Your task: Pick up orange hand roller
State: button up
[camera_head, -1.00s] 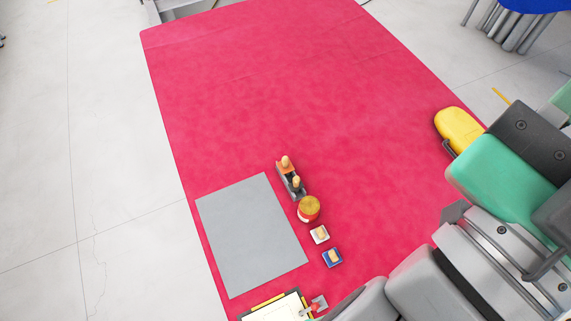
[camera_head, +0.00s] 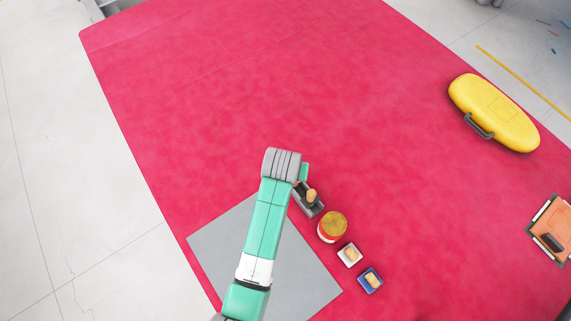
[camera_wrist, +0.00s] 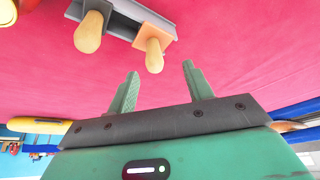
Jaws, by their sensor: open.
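The orange hand roller (camera_wrist: 153,37) shows in the wrist view, with an orange body and a rounded wooden handle. It sits at the end of a grey tray (camera_wrist: 130,28) beside a grey tool with a wooden handle (camera_wrist: 90,32). My gripper (camera_wrist: 160,70) is open, its two green fingers apart with nothing between them. The fingertips point toward the roller's handle and look apart from it. In the head view my arm hides the roller; the tray (camera_head: 308,206) and the other tool's handle (camera_head: 311,195) show beside my wrist.
A tin with a yellowish top (camera_head: 332,226), a white-based block (camera_head: 349,254) and a blue-based block (camera_head: 370,280) stand in a row near the tray. A grey sheet (camera_head: 215,240) lies under my arm. A yellow case (camera_head: 495,110) and an orange clipboard (camera_head: 560,218) lie right. The red surface (camera_head: 260,80) is clear beyond.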

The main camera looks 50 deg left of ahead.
jog(key=shift+w+f, duration=0.25)
jog(key=shift+f, duration=1)
jog(key=x, duration=0.2)
jog(key=w+b+x, duration=0.1)
jog(key=x, duration=0.2)
jog(key=shift+f, duration=0.1)
grip_shut()
jog(key=shift+w+r, duration=0.1)
jog(key=shift+r, duration=0.45)
notch_tip(320, 180, up, 3)
jog(key=shift+f, duration=0.1)
jog(key=s+d+r+p, duration=0.1)
jog(key=s+d, duration=1)
jog(key=shift+d+p, duration=0.3)
